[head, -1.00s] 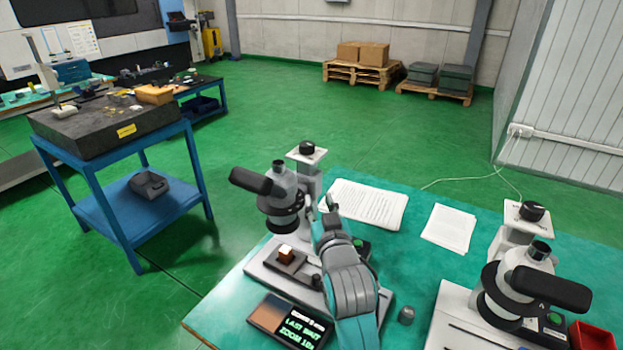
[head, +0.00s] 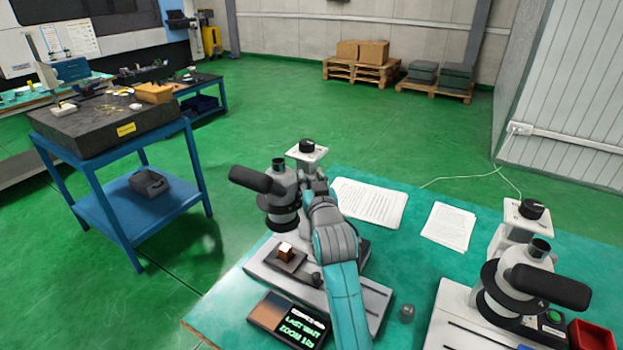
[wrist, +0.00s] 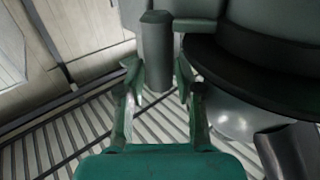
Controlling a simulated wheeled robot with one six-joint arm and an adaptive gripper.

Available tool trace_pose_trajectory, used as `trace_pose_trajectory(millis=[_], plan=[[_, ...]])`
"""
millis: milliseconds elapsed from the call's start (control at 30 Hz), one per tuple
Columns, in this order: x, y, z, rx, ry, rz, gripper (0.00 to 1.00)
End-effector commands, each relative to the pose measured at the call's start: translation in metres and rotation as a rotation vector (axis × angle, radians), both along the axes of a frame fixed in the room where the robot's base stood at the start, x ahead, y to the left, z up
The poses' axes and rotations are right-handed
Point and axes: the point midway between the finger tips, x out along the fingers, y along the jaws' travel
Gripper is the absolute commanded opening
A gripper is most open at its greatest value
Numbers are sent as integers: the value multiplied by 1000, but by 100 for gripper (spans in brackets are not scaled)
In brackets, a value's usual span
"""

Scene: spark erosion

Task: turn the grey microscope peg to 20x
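The left microscope (head: 284,190) stands on the teal table with a black eyepiece and a grey body. My arm covers its right side in the head view, so the peg and my fingertips cannot be made out there. In the wrist view the grey peg (wrist: 157,45) sticks out from the dark grey microscope body at the upper middle. My gripper (wrist: 158,75) is open, with one finger at each side of the peg's end; narrow gaps seem to show. A small display (head: 290,322) in front shows green text that seems to read zoom 10x, blurred.
A second microscope (head: 520,275) stands at the right, beside a red bin (head: 590,337). A small grey knob-like piece (head: 407,314) lies between the microscopes. Paper sheets (head: 368,203) lie behind my arm. A blue cart (head: 120,195) stands apart at left.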

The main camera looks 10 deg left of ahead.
Motion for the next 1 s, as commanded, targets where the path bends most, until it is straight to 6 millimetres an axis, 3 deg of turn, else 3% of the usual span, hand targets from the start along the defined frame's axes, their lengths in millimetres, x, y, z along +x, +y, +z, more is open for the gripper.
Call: trace_pose_trajectory(millis=[33, 133, 167, 467, 1000], plan=[[0, 0, 0, 0, 0, 0, 28], [0, 0, 0, 0, 0, 0, 3], [0, 0, 0, 0, 0, 0, 0], [-1, 0, 0, -2, 2, -10, 0], [-17, -5, -2, -5, 6, -221, 0]])
